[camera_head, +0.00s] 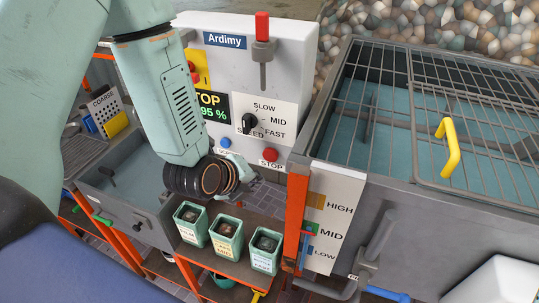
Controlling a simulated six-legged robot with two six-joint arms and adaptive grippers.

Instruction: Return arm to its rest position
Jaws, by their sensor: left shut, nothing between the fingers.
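My left arm comes in from the upper left, with pale green links and a dark ringed wrist. My left gripper (237,172) is at the end of that wrist, in front of the lower part of the white control panel (285,80). It is shut with nothing seen in it, close to the blue button (225,143) and the red STOP button (270,154). I cannot tell whether it touches the panel. My right gripper is not in view.
Several green bins (228,235) stand on an orange shelf below the gripper. A grey machine with a wire-grid lid (380,110) and yellow handle (449,147) fills the right. A lever with a red grip (262,27) juts from the panel.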

